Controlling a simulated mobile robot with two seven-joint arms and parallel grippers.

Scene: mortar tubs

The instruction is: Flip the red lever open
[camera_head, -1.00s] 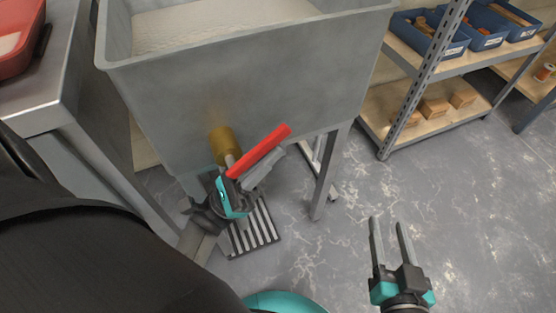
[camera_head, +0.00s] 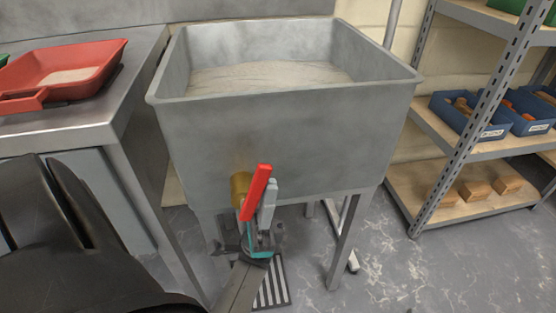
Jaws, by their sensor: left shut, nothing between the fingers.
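The red lever (camera_head: 256,192) sits on a brass valve (camera_head: 240,184) at the lower front of the grey mortar tub (camera_head: 280,135). It slants up and slightly to the right. My left gripper (camera_head: 267,203) is shut and empty, with its grey fingers pointing up just right of the lever. The fingers look very close to the lever, but I cannot tell whether they touch it. The gripper's body partly hides the valve's lower part. My right gripper is out of view.
A steel bench (camera_head: 95,120) with a red scoop tray (camera_head: 65,75) stands at the left. A shelf rack (camera_head: 468,130) with blue bins (camera_head: 468,116) and wood blocks (camera_head: 475,190) stands at the right. A striped floor grate (camera_head: 274,288) lies below the valve.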

